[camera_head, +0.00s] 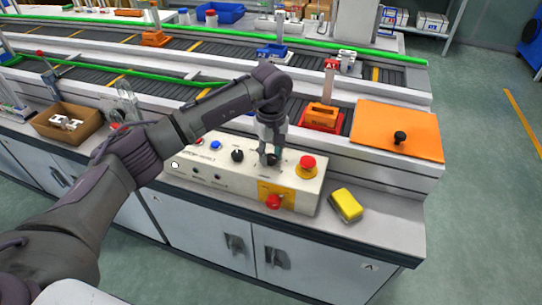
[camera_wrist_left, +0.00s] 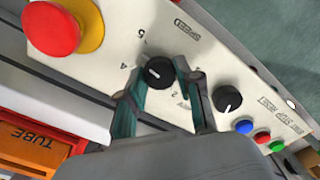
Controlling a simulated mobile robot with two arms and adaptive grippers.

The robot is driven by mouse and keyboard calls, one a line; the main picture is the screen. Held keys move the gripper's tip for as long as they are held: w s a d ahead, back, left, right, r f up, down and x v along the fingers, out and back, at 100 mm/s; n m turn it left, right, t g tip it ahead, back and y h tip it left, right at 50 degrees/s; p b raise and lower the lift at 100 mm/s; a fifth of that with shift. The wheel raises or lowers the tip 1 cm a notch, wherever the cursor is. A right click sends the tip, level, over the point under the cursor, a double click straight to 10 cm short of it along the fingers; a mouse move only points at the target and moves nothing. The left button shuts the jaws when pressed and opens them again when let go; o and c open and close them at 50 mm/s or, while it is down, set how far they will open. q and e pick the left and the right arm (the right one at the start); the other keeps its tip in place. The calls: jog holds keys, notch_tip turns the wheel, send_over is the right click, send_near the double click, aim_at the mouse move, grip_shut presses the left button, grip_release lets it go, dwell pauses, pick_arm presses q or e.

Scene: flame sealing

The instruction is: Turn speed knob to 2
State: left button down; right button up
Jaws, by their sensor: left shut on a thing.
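The cream control panel (camera_head: 230,178) stands on the bench. The black speed knob (camera_wrist_left: 157,72) has a short white pointer line and printed numbers around it, with a 2 readable below it and a 5 above it. My left gripper (camera_head: 271,160) reaches down onto this knob. In the left wrist view my left gripper's fingers (camera_wrist_left: 162,85) are on either side of the knob and shut on it. The exact number the pointer faces is hard to tell. My right gripper is not in view.
A second black knob (camera_head: 237,155) sits left of the gripper. A red emergency button (camera_head: 308,163) is close on the right, and a red switch (camera_head: 273,202) is on the panel's front. A yellow sponge (camera_head: 346,204) lies right of the panel. An orange board (camera_head: 385,125) lies behind.

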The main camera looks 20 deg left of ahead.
pick_arm(q)
jog(key=n+b, duration=0.1)
jog(key=n, duration=0.2)
jog(key=shift+n, duration=0.4)
jog(key=n+b, duration=0.1)
jog(key=n, duration=0.2)
jog(key=shift+n, duration=0.3)
jog(key=n, duration=0.3)
jog(key=shift+n, duration=0.3)
jog(key=n, duration=0.4)
jog(key=shift+n+b, duration=0.3)
jog(key=shift+b, duration=0.05)
jog(key=n, duration=0.3)
jog(key=shift+n, duration=0.3)
jog(key=n, duration=0.4)
jog(key=shift+n, duration=0.3)
jog(key=n, duration=0.4)
jog(key=shift+r, duration=0.1)
jog(key=shift+n+p, duration=0.3)
jog(key=shift+n, duration=1.7)
